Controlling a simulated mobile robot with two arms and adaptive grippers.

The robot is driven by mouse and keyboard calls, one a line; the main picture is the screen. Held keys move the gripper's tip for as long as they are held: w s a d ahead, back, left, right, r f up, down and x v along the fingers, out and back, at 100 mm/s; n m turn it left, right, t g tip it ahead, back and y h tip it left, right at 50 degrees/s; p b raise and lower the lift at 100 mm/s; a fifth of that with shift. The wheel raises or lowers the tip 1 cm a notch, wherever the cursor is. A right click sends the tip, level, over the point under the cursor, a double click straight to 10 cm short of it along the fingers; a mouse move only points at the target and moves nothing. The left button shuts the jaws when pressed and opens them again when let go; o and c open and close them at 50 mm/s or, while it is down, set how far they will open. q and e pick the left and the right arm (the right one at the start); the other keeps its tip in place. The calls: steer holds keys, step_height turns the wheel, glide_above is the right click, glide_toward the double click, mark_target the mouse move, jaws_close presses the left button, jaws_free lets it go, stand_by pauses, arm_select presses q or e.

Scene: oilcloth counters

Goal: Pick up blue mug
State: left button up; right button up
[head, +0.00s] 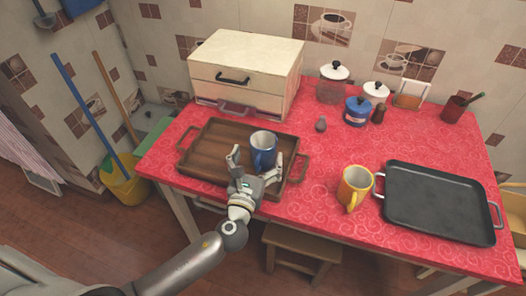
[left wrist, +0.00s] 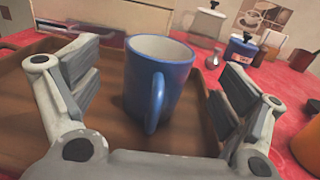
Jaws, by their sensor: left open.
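The blue mug (head: 263,149) stands upright on the brown wooden tray (head: 208,159) on the red counter. My left gripper (head: 256,166) is at the mug's near side in the head view. In the left wrist view the mug (left wrist: 157,82) sits between the two spread fingers of the left gripper (left wrist: 152,98), with its handle toward the palm. The fingers are open, with gaps showing on both sides of the mug. My right gripper is in neither view.
A yellow mug (head: 354,187) and a black griddle tray (head: 440,203) are to the right. A cream drawer box (head: 246,72) stands behind the tray. Several canisters, including a blue one (head: 357,112), stand at the back. A wooden stool (head: 300,244) is below the counter.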

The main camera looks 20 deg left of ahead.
mark_target(266, 134)
arm_select(q)
steer(key=w, duration=0.5)
steer(key=shift+w+a+f, duration=0.15)
steer(key=shift+w+f, duration=0.05)
steer(key=shift+w, duration=0.15)
steer(key=shift+s, duration=0.1)
steer(key=shift+c, duration=0.4)
steer(key=shift+r, duration=0.1)
steer(key=c, duration=1.2)
